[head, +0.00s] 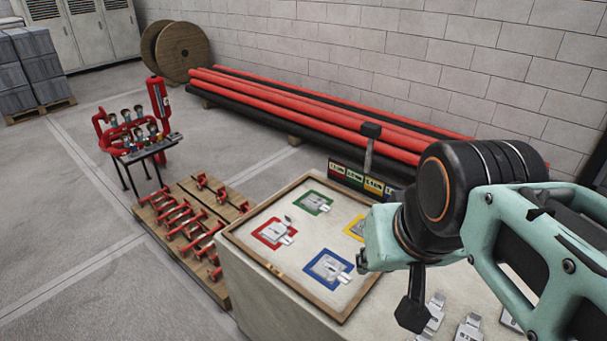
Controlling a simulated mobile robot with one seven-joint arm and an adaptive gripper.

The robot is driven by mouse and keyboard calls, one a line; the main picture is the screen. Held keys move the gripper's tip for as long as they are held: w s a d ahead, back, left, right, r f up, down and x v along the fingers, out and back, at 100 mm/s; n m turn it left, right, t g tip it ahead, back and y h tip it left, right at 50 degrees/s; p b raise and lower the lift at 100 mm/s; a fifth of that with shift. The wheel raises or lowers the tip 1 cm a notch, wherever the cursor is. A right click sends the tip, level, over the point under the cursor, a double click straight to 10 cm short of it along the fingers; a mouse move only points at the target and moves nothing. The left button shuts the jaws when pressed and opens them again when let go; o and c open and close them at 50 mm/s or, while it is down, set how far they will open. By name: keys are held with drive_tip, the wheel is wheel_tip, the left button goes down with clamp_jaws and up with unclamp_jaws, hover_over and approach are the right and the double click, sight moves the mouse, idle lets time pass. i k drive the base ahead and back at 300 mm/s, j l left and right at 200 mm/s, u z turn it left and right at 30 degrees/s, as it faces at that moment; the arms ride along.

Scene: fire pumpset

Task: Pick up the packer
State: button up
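Silver flat metal plates, which look like the packers, lie on the table (259,290). Several loose ones, including one packer (467,330), lie at the lower right, close to my gripper. Others lie in a framed tray (262,262) on a red square (275,232), a blue square (329,269) and a green square (313,202). Which packer is meant cannot be told. The dark end of my gripper (411,314) hangs over the table, left of the loose plates. Its fingers cannot be told apart, and no held object shows. My arm hides the table's right part.
A dark-headed, mallet-like tool (371,130) stands upright by a label strip (355,180) behind the tray. A pallet of red fittings (190,225) stands left of the table. Red and black pipes (300,107) lie along the wall. Open floor lies to the left.

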sight(436, 302)
drive_tip(key=i+j+z, duration=0.1)
drive_tip(key=z, duration=0.4)
drive_tip(key=j+z, duration=0.3)
drive_tip(key=z, duration=0.15)
drive_tip(key=j+u, duration=0.45)
drive_tip(key=l+z, duration=0.4)
drive_tip(key=z, duration=0.15)
drive_tip(key=i, duration=0.05)
